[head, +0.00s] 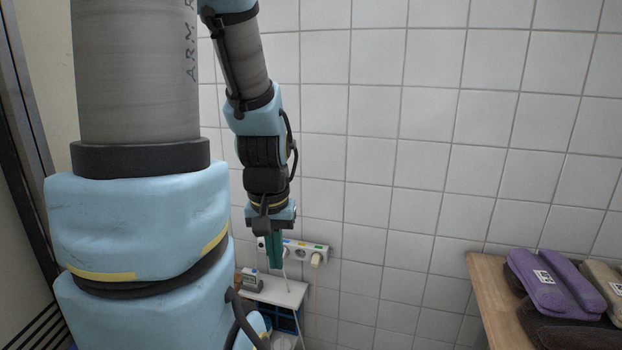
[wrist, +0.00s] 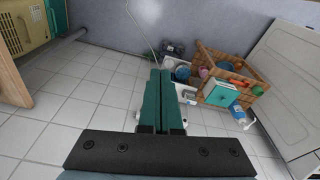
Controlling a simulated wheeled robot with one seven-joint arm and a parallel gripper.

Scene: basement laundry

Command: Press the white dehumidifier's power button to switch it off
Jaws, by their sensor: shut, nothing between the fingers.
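I cannot pick out the white dehumidifier or its power button for certain in either view. My gripper (head: 275,264) points down in front of the tiled wall in the head view, its green fingers together. In the wrist view my gripper (wrist: 163,74) is shut and empty, with floor and wall beyond its tips. A beige machine with a dark grille (wrist: 22,22) shows only partly at the upper left of the wrist view. A large white panel (wrist: 285,85) stands at the right of that view, with no button visible on it.
A power strip (head: 318,248) is on the wall behind my gripper, above a small white-topped stand (head: 285,293). A wooden bench (head: 487,290) with purple bundles (head: 543,280) is at the right. A wooden crate (wrist: 208,60) of goods stands on the floor. Tiled floor (wrist: 85,80) is clear at left.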

